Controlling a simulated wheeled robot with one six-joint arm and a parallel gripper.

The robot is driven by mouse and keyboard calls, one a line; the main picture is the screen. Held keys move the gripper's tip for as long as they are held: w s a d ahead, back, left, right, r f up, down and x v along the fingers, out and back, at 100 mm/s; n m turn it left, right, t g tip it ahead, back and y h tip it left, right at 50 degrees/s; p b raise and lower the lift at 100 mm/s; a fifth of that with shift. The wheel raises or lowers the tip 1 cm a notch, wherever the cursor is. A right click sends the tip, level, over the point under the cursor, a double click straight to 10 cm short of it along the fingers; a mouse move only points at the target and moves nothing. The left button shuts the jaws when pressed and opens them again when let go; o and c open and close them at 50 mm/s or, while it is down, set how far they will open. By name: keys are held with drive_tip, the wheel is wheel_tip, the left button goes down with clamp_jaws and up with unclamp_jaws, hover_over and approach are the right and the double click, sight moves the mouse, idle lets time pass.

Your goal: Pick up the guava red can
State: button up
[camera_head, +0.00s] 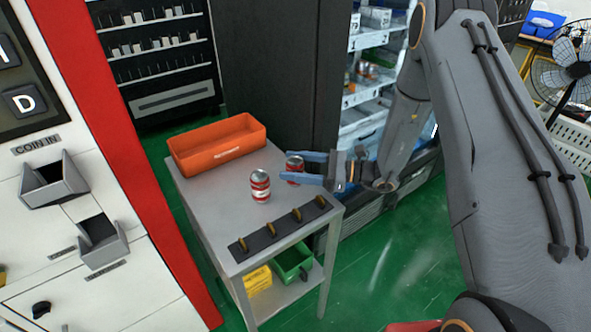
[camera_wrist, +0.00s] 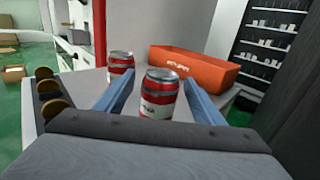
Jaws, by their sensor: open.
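Two red-and-white cans stand upright on the grey table (camera_head: 215,205). The farther can (camera_head: 295,166) is between the two blue fingers of my gripper (camera_head: 283,168). In the wrist view this can (camera_wrist: 160,97) stands between the open fingers, with a gap visible on each side. Its lower part is hidden by my gripper. The other can (camera_head: 260,187) stands apart, outside the fingers. In the wrist view it shows beyond the left finger (camera_wrist: 121,62). Both cans look alike, and I cannot read a guava label on either.
An orange bin (camera_head: 217,146) sits at the table's back edge. A dark strip with several gold coins (camera_head: 297,215) lies along the front edge. A white machine with coin slots (camera_head: 53,180) stands at the left. A green crate (camera_head: 291,262) and a yellow box (camera_head: 257,280) are on the lower shelf.

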drive_tip(key=shift+w+d, duration=0.1)
drive_tip(key=c, duration=1.3)
drive_tip(key=shift+o, duration=0.2)
drive_tip(key=shift+r, duration=0.1)
